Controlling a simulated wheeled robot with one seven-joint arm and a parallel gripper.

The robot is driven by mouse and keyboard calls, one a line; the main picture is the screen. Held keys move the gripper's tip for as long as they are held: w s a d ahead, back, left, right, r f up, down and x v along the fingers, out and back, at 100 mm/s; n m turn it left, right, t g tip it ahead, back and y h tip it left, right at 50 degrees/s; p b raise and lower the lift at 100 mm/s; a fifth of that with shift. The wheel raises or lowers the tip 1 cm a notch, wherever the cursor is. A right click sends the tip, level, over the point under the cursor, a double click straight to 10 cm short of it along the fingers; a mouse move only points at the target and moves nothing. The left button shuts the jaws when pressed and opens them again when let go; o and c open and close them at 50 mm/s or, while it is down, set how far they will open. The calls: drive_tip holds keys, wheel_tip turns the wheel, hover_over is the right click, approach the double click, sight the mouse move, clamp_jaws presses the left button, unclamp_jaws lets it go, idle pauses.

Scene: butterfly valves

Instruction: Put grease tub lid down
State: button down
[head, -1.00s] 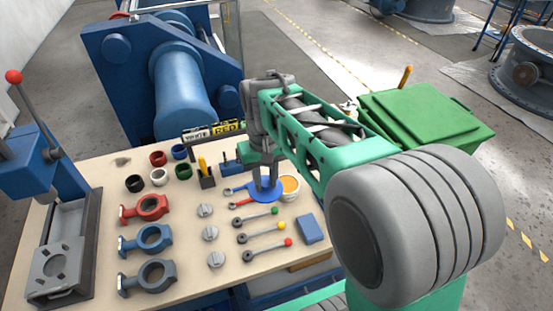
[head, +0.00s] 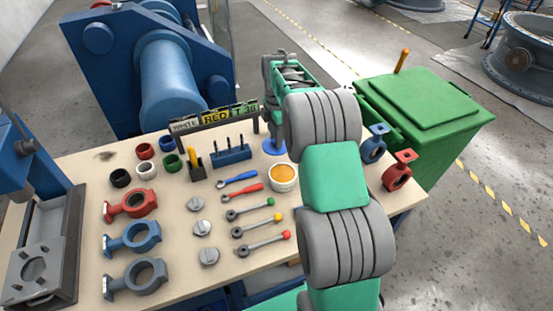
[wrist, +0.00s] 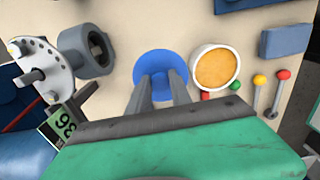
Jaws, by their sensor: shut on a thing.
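The grease tub (head: 284,178) is a white cup, open at the top, with yellow-orange grease inside. It also shows in the wrist view (wrist: 215,68), beside my gripper. The lid is a round blue disc (wrist: 160,58) between my gripper's two fingers (wrist: 160,86), which are shut on it. In the head view the lid (head: 275,148) shows just behind the tub, apart from it, over the far part of the bench. My gripper is mostly hidden by my arm there. I cannot tell whether the lid touches the bench top.
Blue and red wrenches (head: 238,180) and several ball-ended levers (head: 252,210) lie left of the tub. A sign rack (head: 215,116) stands along the back edge. Blue (head: 373,146) and red (head: 397,172) valve bodies stand to the right. A green bin (head: 425,110) is beyond the bench.

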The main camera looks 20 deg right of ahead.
sight(277, 161)
wheel_tip(277, 161, down, 7)
drive_tip(key=shift+f+p, duration=0.15)
drive_tip(key=shift+p, duration=0.15)
drive_tip(key=shift+f, duration=0.25)
drive_tip(key=c, duration=1.2)
unclamp_jaws()
drive_tip(key=shift+r, duration=0.1)
drive_tip(key=shift+o, duration=0.2)
